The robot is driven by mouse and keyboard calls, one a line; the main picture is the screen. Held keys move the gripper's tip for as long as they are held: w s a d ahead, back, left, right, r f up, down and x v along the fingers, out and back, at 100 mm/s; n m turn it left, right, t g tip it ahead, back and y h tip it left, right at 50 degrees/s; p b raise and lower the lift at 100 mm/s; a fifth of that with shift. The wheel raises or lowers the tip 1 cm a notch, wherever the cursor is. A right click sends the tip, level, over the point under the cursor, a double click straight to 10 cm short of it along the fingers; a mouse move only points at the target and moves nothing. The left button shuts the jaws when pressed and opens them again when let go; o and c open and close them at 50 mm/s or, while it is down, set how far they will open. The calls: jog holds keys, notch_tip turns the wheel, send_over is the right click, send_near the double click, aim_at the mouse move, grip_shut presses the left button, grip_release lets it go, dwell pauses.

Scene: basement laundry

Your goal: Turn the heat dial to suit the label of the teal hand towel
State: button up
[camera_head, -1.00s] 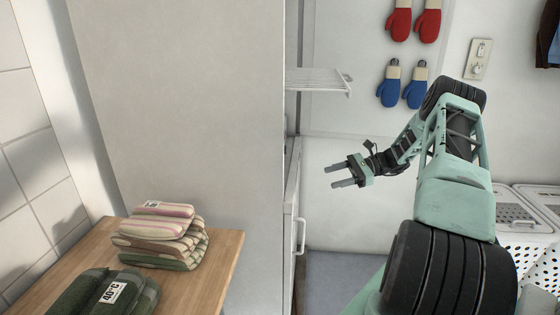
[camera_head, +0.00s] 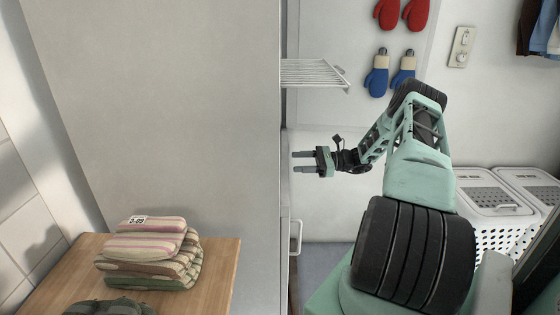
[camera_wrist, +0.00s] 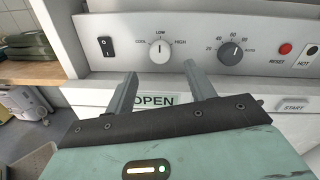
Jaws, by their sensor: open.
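The heat dial (camera_wrist: 160,50) is a white knob marked COOL, LOW and HIGH on the grey control panel, in the wrist view. Its pointer line stands about upright, toward LOW. My gripper (camera_wrist: 161,69) is open and empty, its two fingers pointing at the panel below and either side of this dial, apart from it. In the head view my gripper (camera_head: 294,161) reaches left, in front of the white wall beside the tall grey side panel. I cannot make out a teal hand towel with a readable label in any view.
A dark timer knob (camera_wrist: 230,52) is right of the heat dial, a black switch (camera_wrist: 106,47) left, and a red RESET button (camera_wrist: 285,49) further right. Folded striped towels (camera_head: 145,245) with a small tag lie on the wooden table (camera_head: 222,262), behind a dark green folded cloth (camera_head: 108,307).

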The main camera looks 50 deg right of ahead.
jog(key=p+x, duration=0.1)
jog(key=x, duration=0.6)
jog(key=c, duration=1)
